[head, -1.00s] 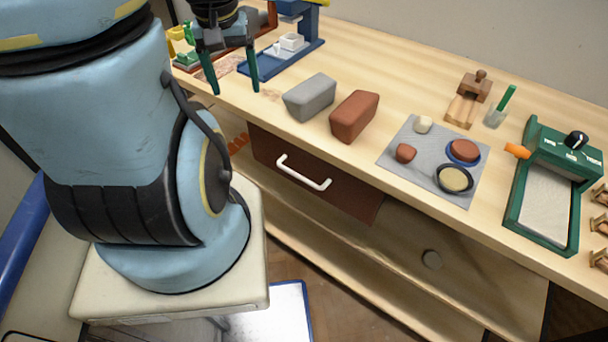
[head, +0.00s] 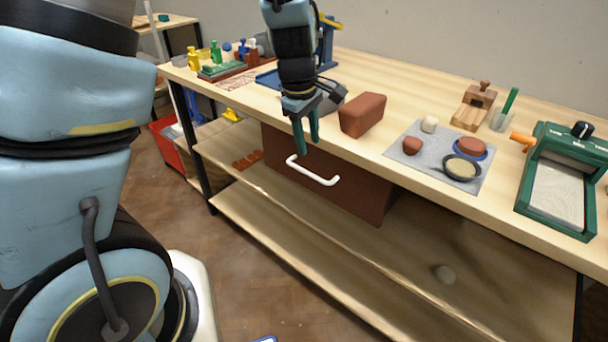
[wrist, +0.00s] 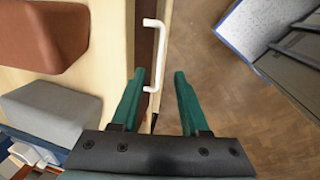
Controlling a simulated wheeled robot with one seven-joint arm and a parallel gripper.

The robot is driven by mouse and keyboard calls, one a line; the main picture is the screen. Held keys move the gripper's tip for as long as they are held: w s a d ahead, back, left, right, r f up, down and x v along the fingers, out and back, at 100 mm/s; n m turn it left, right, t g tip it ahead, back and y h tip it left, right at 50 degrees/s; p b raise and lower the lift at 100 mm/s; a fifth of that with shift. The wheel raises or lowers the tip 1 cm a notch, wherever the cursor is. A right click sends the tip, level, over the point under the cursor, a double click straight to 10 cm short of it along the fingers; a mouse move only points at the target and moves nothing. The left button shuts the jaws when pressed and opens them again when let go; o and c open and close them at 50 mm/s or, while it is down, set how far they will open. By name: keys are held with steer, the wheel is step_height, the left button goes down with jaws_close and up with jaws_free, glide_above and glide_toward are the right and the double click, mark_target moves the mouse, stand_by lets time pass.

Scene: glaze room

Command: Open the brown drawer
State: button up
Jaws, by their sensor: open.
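The brown drawer (head: 345,190) sits under the worktop and looks closed. Its white bar handle (head: 315,172) is on the front face. My gripper (head: 308,148) is open and empty, pointing down just above and beside the handle's left end in the head view.
On the worktop stand a brown block (head: 363,114), a grey block (wrist: 50,108) and a grey mat (head: 398,152) with clay pieces and bowls. A green slab roller (head: 525,205) is at the right. A lower shelf (head: 300,235) runs below the drawer.

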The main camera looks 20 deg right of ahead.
mark_target(312, 176)
steer(key=f, duration=0.3)
steer(key=d+f, duration=0.1)
steer(key=f, duration=0.2)
steer(key=w+f, duration=0.1)
steer(key=f, duration=0.2)
steer(key=shift+d+f, duration=0.3)
steer(key=shift+f, duration=0.05)
steer(key=shift+c, duration=0.4)
jaws_close()
stand_by(0.5)
